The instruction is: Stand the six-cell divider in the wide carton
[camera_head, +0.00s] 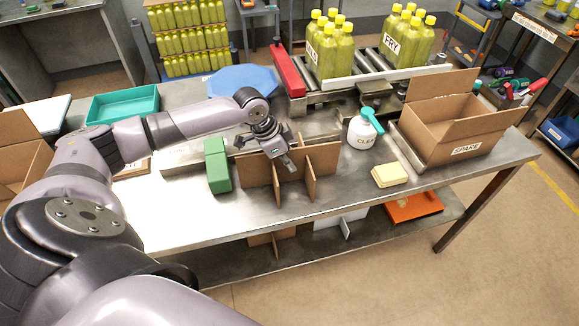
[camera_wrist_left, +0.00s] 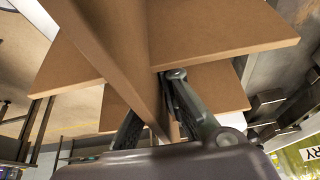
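The brown six-cell divider (camera_head: 260,175), made of crossed cardboard panels, is upright at the middle of the steel table. I cannot tell whether its lower edges touch the tabletop. My left gripper (camera_head: 287,164) is above its middle, pointing down. In the left wrist view the fingers (camera_wrist_left: 165,115) lie on both sides of one divider panel (camera_wrist_left: 105,45) and appear closed on it. An open brown carton labelled SPARE (camera_head: 440,145) stands at the table's right end. Another open carton (camera_head: 20,165) shows partly at the left edge; no label on it is visible. My right gripper is out of view.
A green block (camera_head: 218,172) stands just left of the divider. A white spray bottle (camera_head: 361,133) and a yellow pad (camera_head: 390,175) are to its right. Yellow-capped bottles (camera_head: 330,55) stand on a conveyor behind. The front left tabletop is clear.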

